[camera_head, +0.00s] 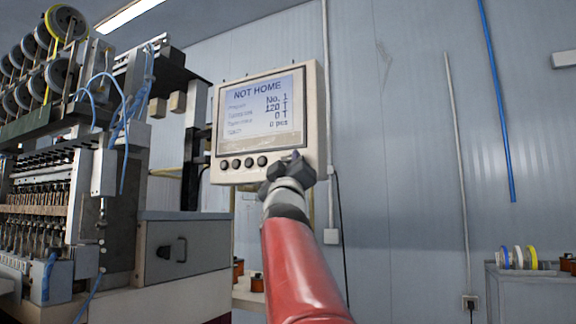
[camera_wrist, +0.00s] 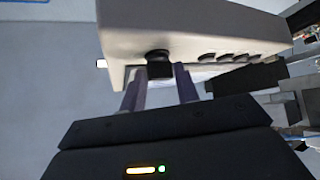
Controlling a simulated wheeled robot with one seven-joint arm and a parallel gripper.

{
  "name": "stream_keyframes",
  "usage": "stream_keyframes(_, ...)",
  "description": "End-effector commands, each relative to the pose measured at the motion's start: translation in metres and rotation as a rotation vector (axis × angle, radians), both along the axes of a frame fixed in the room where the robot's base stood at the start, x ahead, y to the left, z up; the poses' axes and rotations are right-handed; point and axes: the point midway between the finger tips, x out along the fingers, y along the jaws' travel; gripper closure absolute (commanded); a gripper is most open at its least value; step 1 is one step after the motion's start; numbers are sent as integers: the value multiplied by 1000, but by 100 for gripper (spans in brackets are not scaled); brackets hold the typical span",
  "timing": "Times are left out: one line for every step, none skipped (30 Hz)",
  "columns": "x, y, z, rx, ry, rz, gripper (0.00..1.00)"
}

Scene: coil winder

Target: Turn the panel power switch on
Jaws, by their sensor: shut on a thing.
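The control panel (camera_head: 312,100) is a cream box whose lit screen (camera_head: 262,105) reads "NOT HOME" above several lines of text. Several dark round buttons (camera_head: 236,163) sit in a row under the screen. My gripper (camera_head: 290,160) is at the panel's lower right corner and hides the switch there in the head view. In the wrist view the panel's underside (camera_wrist: 190,20) shows, with a black knob-like power switch (camera_wrist: 158,66) on the panel. My gripper (camera_wrist: 160,85) has its two fingers on either side of this switch and is shut on it. The switch's exact angle is hard to tell.
The coil winding machine (camera_head: 70,170) with spools and blue tubes stands at the left. A grey cabinet (camera_head: 530,295) with coloured rings is at the lower right.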

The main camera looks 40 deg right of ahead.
Motion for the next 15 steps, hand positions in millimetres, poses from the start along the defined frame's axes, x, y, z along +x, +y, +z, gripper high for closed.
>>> stream_keyframes(0, 0, 0, 1, -1, 1, 92)
stream_keyframes(0, 0, 0, 1, -1, 1, 92)
stream_keyframes(0, 0, 0, 2, -4, 1, 92)
stream_keyframes(1, 0, 0, 4, -8, 1, 92)
stream_keyframes(1, 0, 0, 6, -12, 2, 92)
stream_keyframes(1, 1, 0, 11, -20, 2, 92)
stream_keyframes(1, 1, 1, 15, -28, 3, 92)
stream_keyframes(2, 1, 1, 18, -38, 3, 92)
stream_keyframes(2, 1, 1, 25, -53, 4, 92)
stream_keyframes(3, 1, 1, 32, -66, 3, 91)
stream_keyframes(3, 1, 1, 38, -82, 2, 92)
stream_keyframes(4, 1, 1, 48, -103, 2, 92)
stream_keyframes(4, 1, 1, 55, -119, 4, 91)
stream_keyframes(4, 2, 1, 62, -139, 4, 92)
stream_keyframes(5, 2, 0, 73, -164, 3, 91)
